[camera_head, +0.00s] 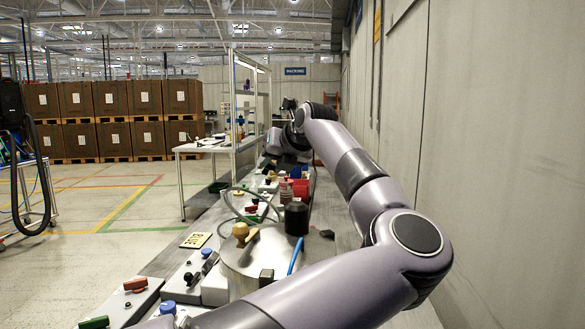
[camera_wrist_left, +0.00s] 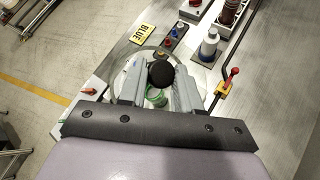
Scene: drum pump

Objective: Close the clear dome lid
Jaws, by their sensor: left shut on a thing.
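In the left wrist view, the clear dome lid (camera_wrist_left: 153,53) shows as a pale see-through round with a thin rim, seen from above. A round black knob (camera_wrist_left: 161,74) sits at its middle. My left gripper (camera_wrist_left: 160,84) has one finger on each side of the knob and is shut on it. A green item shows below the knob. I cannot tell from this angle whether the rim is seated. In the head view, my left gripper (camera_head: 282,156) is small and dark, far along the bench, and the lid is not clear there. My right gripper is not in view.
In the head view, a metal drum (camera_head: 248,258) with a black cylinder (camera_head: 297,218) stands nearer. A wall (camera_head: 490,130) runs along the right.

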